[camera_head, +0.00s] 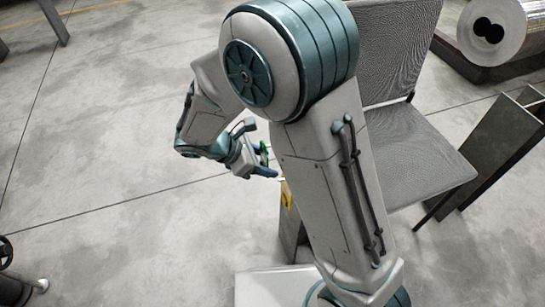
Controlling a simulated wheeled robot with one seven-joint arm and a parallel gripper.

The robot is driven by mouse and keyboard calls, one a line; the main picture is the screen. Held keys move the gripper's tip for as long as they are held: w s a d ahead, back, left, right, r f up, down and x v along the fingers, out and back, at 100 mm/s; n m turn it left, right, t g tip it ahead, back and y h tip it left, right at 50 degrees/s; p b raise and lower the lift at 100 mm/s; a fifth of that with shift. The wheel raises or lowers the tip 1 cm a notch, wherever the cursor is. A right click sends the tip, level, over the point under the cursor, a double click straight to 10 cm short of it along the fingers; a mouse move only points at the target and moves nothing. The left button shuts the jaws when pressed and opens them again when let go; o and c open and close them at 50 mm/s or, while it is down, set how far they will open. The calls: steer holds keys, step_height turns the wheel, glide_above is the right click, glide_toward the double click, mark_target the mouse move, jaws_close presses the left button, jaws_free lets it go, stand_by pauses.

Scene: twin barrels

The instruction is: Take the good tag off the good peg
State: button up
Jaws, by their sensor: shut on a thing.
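My gripper (261,163) is left of my large arm link, near the middle of the picture. It is shut on a small green tag (264,152), of which only a sliver shows between the fingers. A yellow tag-like piece (286,194) shows just below and right of the gripper, on a narrow upright stand (290,222). My arm hides most of this stand. I cannot make out the pegs, nor whether the green tag is still around one.
A grey chair (425,150) stands behind my arm on the right. Dark metal panels (505,140) and a silver roll (493,30) are farther right. A handwheel (6,252) is at the lower left. The concrete floor on the left is mostly clear.

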steer(key=s+a+p, duration=0.2)
steer(key=a, duration=0.6)
steer(key=shift+s+a+r+p, duration=0.2)
steer(key=shift+a+r+p, duration=0.05)
steer(key=shift+p, duration=0.1)
stand_by(0.3)
